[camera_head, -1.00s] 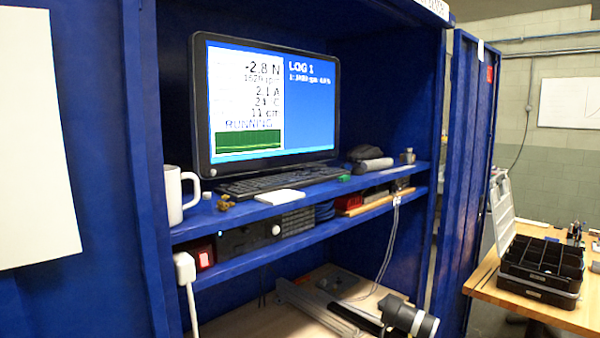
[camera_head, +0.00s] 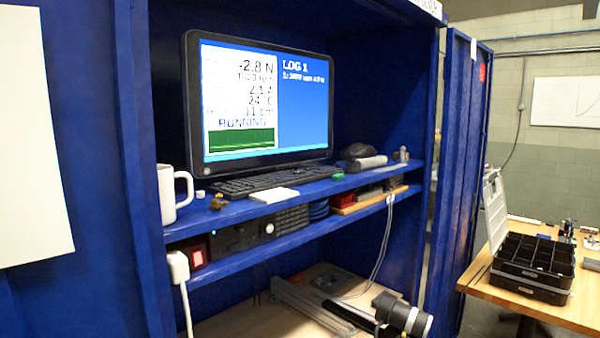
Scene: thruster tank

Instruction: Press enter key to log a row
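A black keyboard (camera_head: 275,179) lies on the upper shelf of the blue cabinet, in front of the monitor (camera_head: 262,100). The enter key is too small to make out. The monitor shows -2.8 N, the word RUNNING over a green graph, and a blue panel headed LOG 1 with one row under it. Neither of my grippers is in view.
On the upper shelf (camera_head: 235,209) a white mug (camera_head: 168,195) stands left of the keyboard and a white pad (camera_head: 273,195) lies before it. A dark mouse-like object (camera_head: 356,152) is to the right. A wooden table (camera_head: 480,280) with a black organizer (camera_head: 535,262) stands at right.

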